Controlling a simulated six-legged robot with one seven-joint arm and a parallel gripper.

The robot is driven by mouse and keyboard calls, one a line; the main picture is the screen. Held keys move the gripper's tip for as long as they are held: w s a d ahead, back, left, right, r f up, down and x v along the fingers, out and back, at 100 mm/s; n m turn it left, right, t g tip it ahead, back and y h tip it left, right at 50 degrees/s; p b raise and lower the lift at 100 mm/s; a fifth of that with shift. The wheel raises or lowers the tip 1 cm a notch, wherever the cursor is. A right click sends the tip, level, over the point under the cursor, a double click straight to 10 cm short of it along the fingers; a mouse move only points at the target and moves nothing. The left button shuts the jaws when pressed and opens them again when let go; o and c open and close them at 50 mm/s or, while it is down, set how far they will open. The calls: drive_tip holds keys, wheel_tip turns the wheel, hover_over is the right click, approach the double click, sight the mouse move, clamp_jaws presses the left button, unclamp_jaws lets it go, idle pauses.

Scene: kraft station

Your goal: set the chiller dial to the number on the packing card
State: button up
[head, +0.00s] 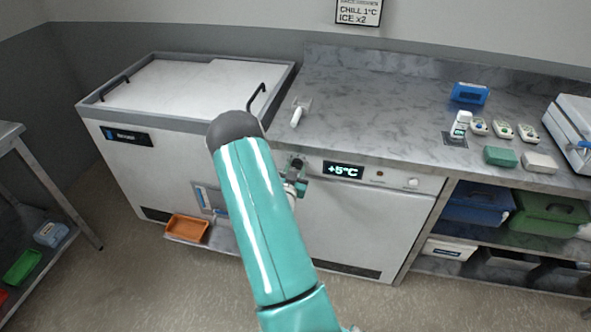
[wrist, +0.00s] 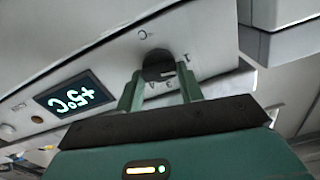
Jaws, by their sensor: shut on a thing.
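The packing card (head: 358,12) hangs on the back wall at the top of the head view. Its readable lines say "CHILL 1°C" and "ICE x2"; its top line is cut or too small to read. The chiller display (head: 343,170) reads +5°C, and the same display shows upside down in the wrist view (wrist: 75,95). The dark chiller dial (wrist: 158,63) is on the panel beside the display. My gripper (wrist: 159,78) is shut on the dial, one green finger on each side. In the head view, my arm partly hides my gripper (head: 299,179) at the panel.
A white-lidded chest (head: 185,90) stands left of the marbled counter (head: 370,105). A white scoop-like tool (head: 299,110), a blue box (head: 469,93) and small devices lie on the counter. An orange tray (head: 187,229) sits low in front. Bins (head: 477,203) fill the shelves at right.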

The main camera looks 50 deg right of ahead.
idle(0.4)
drive_tip(key=o, duration=1)
drive_tip(key=shift+a, duration=0.15)
drive_tip(key=v, duration=1.3)
drive_tip(key=shift+s+a, duration=0.2)
